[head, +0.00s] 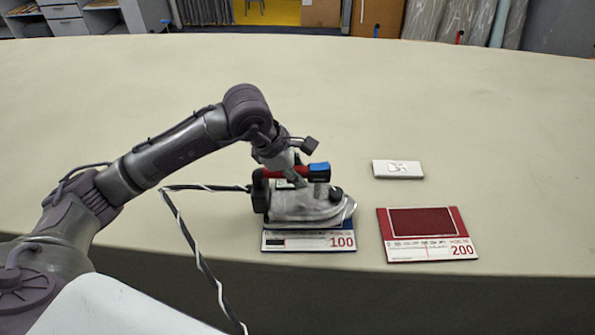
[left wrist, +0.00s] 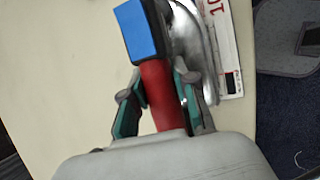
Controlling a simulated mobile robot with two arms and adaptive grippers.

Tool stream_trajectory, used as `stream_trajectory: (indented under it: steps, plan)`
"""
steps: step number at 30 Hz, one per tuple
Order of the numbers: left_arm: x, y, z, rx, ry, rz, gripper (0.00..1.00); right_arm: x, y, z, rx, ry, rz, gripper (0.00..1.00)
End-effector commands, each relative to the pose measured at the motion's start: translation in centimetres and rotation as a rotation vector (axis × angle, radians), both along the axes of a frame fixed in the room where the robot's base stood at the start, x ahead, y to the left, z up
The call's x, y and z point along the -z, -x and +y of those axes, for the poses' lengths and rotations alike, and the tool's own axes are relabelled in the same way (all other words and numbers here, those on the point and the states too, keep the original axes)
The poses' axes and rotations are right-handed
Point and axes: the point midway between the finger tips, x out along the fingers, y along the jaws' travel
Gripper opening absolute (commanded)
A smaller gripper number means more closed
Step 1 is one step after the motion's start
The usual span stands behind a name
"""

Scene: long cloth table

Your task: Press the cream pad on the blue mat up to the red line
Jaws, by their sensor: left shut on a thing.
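My left gripper (head: 290,172) is shut on the red handle of a clothes iron (head: 300,205). In the left wrist view its fingers (left wrist: 158,92) sit on either side of the red handle (left wrist: 161,95), which has a blue end. The iron is over the blue mat (head: 350,225), whose white front strip reads 100. The iron hides most of this mat. I cannot make out a cream pad or a red line on it; the iron may cover them. I cannot tell whether the sole touches anything below. My right gripper is not in view.
A red mat (head: 421,221) marked 200 lies to the right, near the table's front edge. A small off-white block (head: 397,169) lies behind it. The iron's black-and-white cord (head: 195,240) hangs over the front edge. The back of the table is clear.

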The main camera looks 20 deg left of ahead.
Motion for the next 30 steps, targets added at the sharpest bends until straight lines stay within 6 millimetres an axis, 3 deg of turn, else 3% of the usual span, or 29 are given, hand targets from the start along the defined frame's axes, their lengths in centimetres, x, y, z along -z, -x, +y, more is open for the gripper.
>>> stream_trajectory:
  steps: [10, 30]
  plan:
    - [-0.3, 0.2, 0.0, 0.002, -0.004, 0.010, 0.00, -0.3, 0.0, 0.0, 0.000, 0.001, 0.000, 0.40]
    - [-6.2, -0.1, 0.0, 0.001, 0.001, -0.005, 0.00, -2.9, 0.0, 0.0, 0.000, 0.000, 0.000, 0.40]
